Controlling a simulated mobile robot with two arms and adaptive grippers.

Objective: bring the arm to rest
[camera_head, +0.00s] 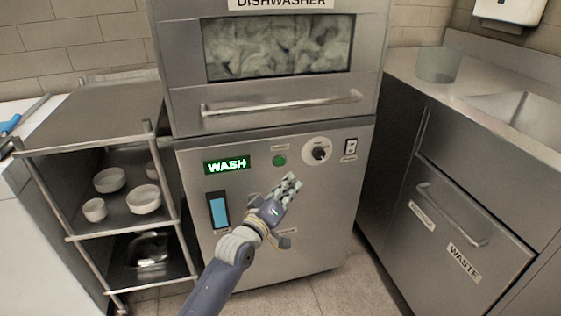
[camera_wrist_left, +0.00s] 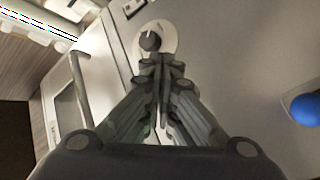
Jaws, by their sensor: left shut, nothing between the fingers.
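My left gripper (camera_head: 291,184) is in front of the dishwasher's lower panel, below the control knob (camera_head: 319,153). Its fingers are together and empty. In the left wrist view the shut fingertips (camera_wrist_left: 160,68) point toward the knob (camera_wrist_left: 150,41) on its pale round plate; I cannot tell the gap between them. The dishwasher (camera_head: 270,236) has a lit green WASH display (camera_head: 227,164) and a round green button (camera_head: 279,160). Its hood is down, and cloudy grey shows behind the window (camera_head: 278,47). My right gripper is in neither view.
A steel rack (camera_head: 110,106) with several white bowls (camera_head: 144,198) and a metal pan (camera_head: 147,254) stands at left. At right are a counter with a sink (camera_head: 520,115), a grey tub (camera_head: 437,65) and a WASTE drawer (camera_head: 455,240). Some floor (camera_head: 335,294) is clear.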

